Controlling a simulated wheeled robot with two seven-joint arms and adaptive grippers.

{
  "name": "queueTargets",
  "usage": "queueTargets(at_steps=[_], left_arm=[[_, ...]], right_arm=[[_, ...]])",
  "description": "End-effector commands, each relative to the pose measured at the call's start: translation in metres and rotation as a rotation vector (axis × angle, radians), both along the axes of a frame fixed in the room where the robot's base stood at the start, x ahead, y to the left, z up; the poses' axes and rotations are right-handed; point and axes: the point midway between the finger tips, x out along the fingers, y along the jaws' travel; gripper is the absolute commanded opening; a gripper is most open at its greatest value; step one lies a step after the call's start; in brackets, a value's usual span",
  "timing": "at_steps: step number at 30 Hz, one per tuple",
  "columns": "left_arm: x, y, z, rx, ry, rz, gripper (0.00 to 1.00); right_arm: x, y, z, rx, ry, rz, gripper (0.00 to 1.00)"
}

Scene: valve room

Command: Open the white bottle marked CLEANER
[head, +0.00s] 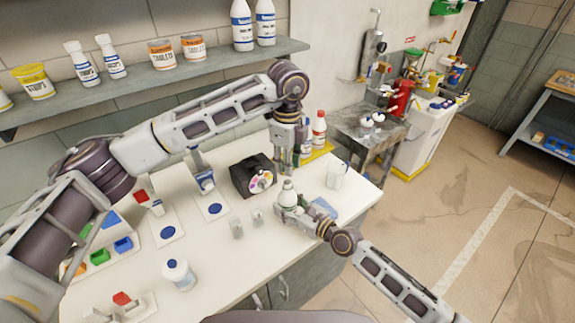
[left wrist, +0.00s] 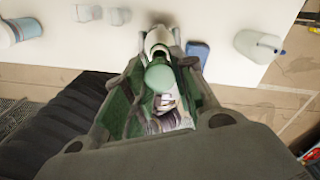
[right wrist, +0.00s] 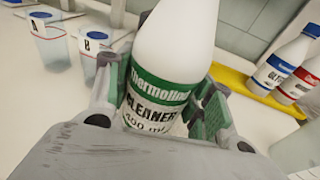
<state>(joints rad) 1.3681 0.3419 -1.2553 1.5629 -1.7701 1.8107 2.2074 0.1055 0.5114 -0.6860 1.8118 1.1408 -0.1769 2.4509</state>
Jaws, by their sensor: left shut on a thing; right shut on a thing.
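The white bottle marked CLEANER (head: 288,187) stands upright near the right part of the white table. Its green and white label (right wrist: 160,100) faces the right wrist view, where its top is out of frame. My right gripper (head: 290,205) is shut around the bottle's body from the front right. My left gripper (head: 286,171) points down from above and is shut at the bottle's top. In the left wrist view a round green cap (left wrist: 160,77) sits between its fingers. I cannot tell whether the cap is still seated on the neck.
A blue flat item (head: 323,208) and a white container (head: 335,175) lie to the right. A yellow tray (right wrist: 245,88) holds bottles behind.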

Motion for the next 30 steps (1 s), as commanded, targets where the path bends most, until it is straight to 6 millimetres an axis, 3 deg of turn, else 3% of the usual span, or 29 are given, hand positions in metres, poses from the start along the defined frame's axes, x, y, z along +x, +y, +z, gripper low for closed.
queueTargets(at_steps=[4, 5, 10, 30], left_arm=[[0.0001, -0.0001, -0.0001, 0.000, 0.000, 0.000, 0.00], [0.0001, -0.0001, -0.0001, 0.000, 0.000, 0.000, 0.00], [0.0001, 0.0000, -0.0003, 0.000, 0.000, 0.000, 0.00], [0.0002, 0.0001, -0.0003, 0.000, 0.000, 0.000, 0.00]], right_arm=[[-0.0003, 0.0000, -0.0007, -0.001, 0.001, 0.000, 0.00], [-0.0003, 0.0000, -0.0007, -0.001, 0.001, 0.000, 0.54], [-0.0002, -0.0001, -0.0005, -0.001, 0.001, 0.000, 0.75], [-0.0080, -0.0093, 0.0004, -0.002, 0.001, -0.001, 0.77]])
